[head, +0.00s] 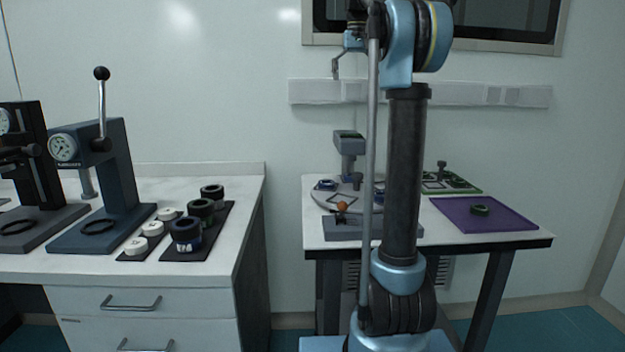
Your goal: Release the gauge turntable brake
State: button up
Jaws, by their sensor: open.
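The gauge turntable stands on the right table. Its round grey plate (322,198) carries small dark blue-rimmed parts, and a grey gauge head (349,143) rises on a post behind it. An orange-brown ball knob (341,206) shows at the plate's front edge, above a grey base block (343,229); it looks like the brake handle, but its setting is too small to tell. My arm hides the turntable's right side. My gripper (338,66) is high above and behind the table in the picture, small and partly hidden by my arm, open and apart from the turntable.
A purple tray (500,222) with a dark green ring (480,210) lies on the right table (459,241). A green-edged tray (470,188) is behind it. The left bench has a lever press with dial (123,165), black rings and white-topped parts. A gap separates bench and table.

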aim_at(342, 205)
jog(key=k, duration=0.85)
